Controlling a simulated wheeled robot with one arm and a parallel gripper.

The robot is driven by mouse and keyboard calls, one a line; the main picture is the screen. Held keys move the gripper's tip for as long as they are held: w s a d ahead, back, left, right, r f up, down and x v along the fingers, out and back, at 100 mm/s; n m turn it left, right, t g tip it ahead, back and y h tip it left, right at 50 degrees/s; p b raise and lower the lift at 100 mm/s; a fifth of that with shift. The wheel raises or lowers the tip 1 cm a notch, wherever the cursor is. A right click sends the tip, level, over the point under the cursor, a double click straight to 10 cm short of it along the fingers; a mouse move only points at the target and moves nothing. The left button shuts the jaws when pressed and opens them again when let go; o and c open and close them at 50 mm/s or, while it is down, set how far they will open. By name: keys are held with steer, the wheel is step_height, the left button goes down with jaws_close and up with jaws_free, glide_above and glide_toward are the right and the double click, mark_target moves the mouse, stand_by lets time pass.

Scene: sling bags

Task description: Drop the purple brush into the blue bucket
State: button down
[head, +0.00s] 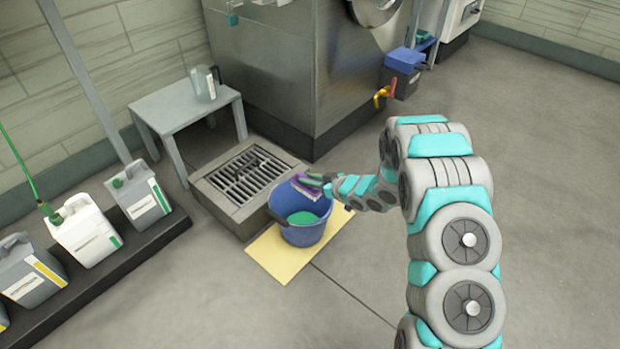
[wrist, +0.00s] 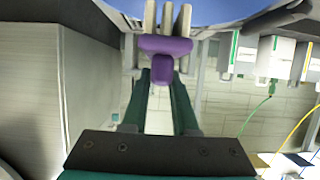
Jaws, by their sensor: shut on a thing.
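The purple brush (head: 306,189) is held by my gripper (head: 318,182) over the blue bucket (head: 305,234). In the wrist view the brush (wrist: 165,47) sits at the tips of my gripper's dark green fingers (wrist: 162,78), with pale bristle blocks beyond its purple body. The bucket stands upright on a yellow mat, with green contents showing inside. In the head view the brush overlaps the bucket's far rim. I cannot tell its exact height above the opening.
The yellow mat (head: 268,254) lies under the bucket. A floor drain box (head: 215,197) is just behind and left. A grey table (head: 170,108) with a jug (head: 204,84) stands farther back. Several canisters (head: 86,232) line the left. The floor at right is clear.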

mark_target(310, 190)
steer(key=shift+f+b, duration=1.45)
steer(key=shift+f, duration=1.2)
steer(key=c, duration=0.6)
jaws_free()
steer(key=shift+v, duration=3.95)
steer(key=shift+r, duration=0.1)
